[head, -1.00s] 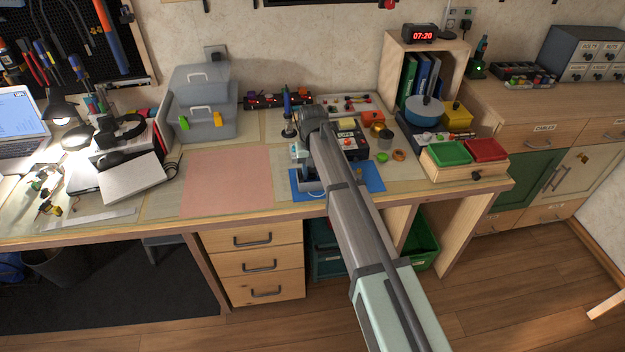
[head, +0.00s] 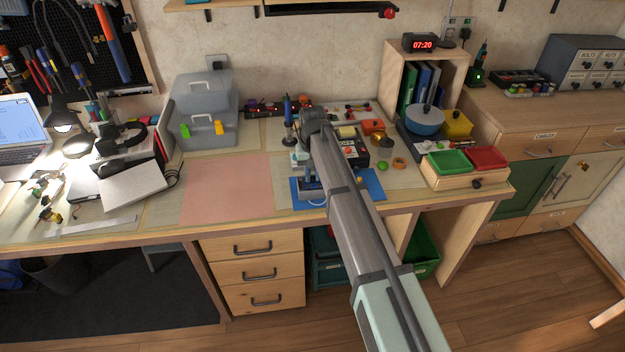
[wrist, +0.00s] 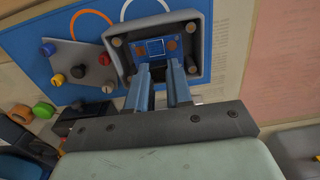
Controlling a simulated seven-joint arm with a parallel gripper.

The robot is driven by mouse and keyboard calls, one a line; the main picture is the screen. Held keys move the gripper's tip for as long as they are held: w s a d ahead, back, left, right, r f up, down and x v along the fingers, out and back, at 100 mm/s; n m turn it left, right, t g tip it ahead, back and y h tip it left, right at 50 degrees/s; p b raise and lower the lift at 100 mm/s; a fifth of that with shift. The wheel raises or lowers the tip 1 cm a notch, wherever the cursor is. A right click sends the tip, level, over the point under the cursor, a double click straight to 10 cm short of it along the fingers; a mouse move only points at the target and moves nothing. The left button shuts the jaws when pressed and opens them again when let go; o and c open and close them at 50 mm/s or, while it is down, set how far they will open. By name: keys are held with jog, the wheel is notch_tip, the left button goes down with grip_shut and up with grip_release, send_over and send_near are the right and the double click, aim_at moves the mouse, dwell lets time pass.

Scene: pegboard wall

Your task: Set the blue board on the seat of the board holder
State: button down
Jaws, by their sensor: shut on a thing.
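My gripper (wrist: 160,82) points down at the board holder (wrist: 201,30), a grey tray-like frame with brown round posts near its corners. The fingers are shut on the blue board (wrist: 155,48), a small blue piece with pale marks, which shows at the fingertips within the holder's outline. I cannot tell whether the board touches the seat or is just above it. In the head view my arm hides most of the holder and the board.
The holder stands on a blue mat (head: 370,183). Beside it on the mat is a grey plate (wrist: 82,65) with several coloured knobs. A pink mat (head: 228,188) lies clear to the left in the head view. Red and green trays (head: 487,158) stand to the right.

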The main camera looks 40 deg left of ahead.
aim_at(313, 176)
notch_tip(313, 176, up, 7)
jog(key=shift+f, duration=0.15)
jog(key=shift+w+r, duration=0.15)
jog(key=shift+r, duration=0.15)
jog(key=shift+w+d, duration=0.25)
jog(key=w+a, duration=0.3)
jog(key=w, duration=0.1)
jog(key=w+a+f, duration=0.1)
jog(key=w+a, duration=0.1)
jog(key=w, duration=0.2)
jog(key=w+a+f, duration=0.1)
jog(key=w+a, duration=0.2)
jog(key=w, duration=0.1)
jog(key=shift+a+f, duration=0.1)
jog(key=shift+a, duration=0.25)
jog(key=shift+f, duration=2.35)
jog(key=shift+f, duration=0.55)
jog(key=c, duration=0.9)
grip_release()
jog(key=shift+c, duration=0.2)
